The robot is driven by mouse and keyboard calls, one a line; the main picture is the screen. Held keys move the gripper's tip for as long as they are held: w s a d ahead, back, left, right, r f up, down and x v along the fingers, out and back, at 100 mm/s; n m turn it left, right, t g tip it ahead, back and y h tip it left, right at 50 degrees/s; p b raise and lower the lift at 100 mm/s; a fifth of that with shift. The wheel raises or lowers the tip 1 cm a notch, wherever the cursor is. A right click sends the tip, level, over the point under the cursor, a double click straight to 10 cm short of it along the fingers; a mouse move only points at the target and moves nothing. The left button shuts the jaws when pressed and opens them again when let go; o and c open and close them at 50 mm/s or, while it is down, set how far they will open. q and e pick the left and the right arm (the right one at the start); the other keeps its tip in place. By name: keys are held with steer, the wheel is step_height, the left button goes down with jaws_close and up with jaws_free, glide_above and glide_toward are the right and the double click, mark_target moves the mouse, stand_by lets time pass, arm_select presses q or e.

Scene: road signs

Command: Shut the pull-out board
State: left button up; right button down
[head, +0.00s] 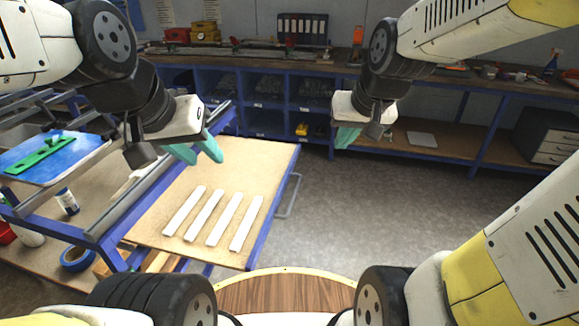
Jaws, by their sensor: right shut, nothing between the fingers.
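The pull-out board (265,160) is a tan panel in a blue frame. It sticks out to the right from a blue-framed workbench (98,240). A grey handle (291,196) is on its right edge. Several white strips (215,218) lie side by side on it. My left gripper (198,153) is above the board's far left part, its teal fingers apart with nothing between them. My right gripper (346,138) is shut and empty, to the right of the board and beyond the handle, apart from both.
Grey floor (350,200) is open to the right of the board. A long blue-framed bench with shelves (320,73) stands along the back wall.

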steer(key=w+a+f+y, duration=0.1)
steer(key=w+a+f, duration=0.2)
steer(key=w+f, duration=0.4)
steer(key=w+a+f+m, duration=0.1)
steer(key=w+a+f, duration=0.2)
steer(key=w+f, duration=0.5)
steer(key=w+a+f+m+y, duration=0.1)
steer(key=w+a+f, duration=0.3)
steer(key=w+f, duration=0.4)
step_height(320, 180, down, 8)
steer(key=shift+r+y, duration=0.25)
steer(key=shift+y, duration=0.05)
